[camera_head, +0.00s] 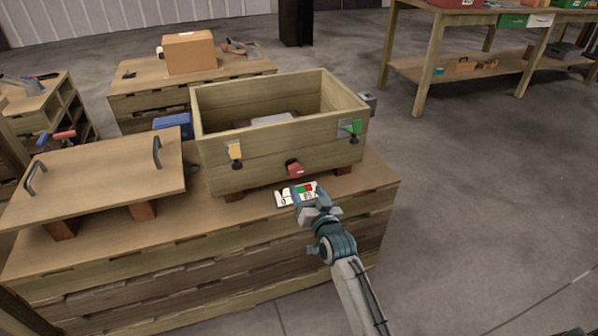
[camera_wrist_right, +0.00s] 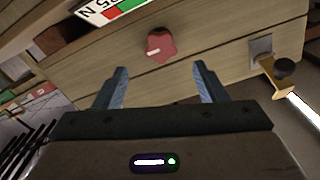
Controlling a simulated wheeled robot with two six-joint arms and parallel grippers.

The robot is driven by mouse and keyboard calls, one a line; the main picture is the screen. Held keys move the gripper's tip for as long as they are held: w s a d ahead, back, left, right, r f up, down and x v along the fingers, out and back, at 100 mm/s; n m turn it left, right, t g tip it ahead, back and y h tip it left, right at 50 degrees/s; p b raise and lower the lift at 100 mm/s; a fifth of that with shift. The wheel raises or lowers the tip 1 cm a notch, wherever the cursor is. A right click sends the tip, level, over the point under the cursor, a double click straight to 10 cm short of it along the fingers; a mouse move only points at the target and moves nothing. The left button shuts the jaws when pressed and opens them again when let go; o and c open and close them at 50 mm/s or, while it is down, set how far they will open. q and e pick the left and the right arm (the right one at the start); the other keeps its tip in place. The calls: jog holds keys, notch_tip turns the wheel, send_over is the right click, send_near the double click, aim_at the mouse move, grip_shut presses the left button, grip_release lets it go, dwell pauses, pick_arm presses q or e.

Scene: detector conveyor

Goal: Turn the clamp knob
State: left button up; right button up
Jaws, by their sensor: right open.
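The red clamp knob (camera_head: 294,168) is on the lower front face of an open wooden box (camera_head: 283,147). In the right wrist view the knob (camera_wrist_right: 161,47) shows as a red star shape with a pale mark, beyond the fingertips and between them. My right gripper (camera_head: 308,192) is in front of the box, below the knob in the head view. In the right wrist view the gripper (camera_wrist_right: 160,72) is open and empty, its two blue fingers apart and not touching the knob. My left gripper is not in view.
A labelled plate with red and green (camera_head: 298,194) lies by the gripper. Yellow (camera_head: 235,151) and green (camera_head: 350,129) latches are on the box front. A wooden lid with two handles (camera_head: 100,178) rests on blocks at left. Open floor lies to the right.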

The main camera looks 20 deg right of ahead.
aim_at(296, 173)
jog(key=w, duration=0.3)
jog(key=w+b, duration=0.1)
jog(key=w, duration=0.6)
jog(key=shift+w+a, duration=0.15)
jog(key=shift+a, duration=0.1)
jog(key=c, duration=1)
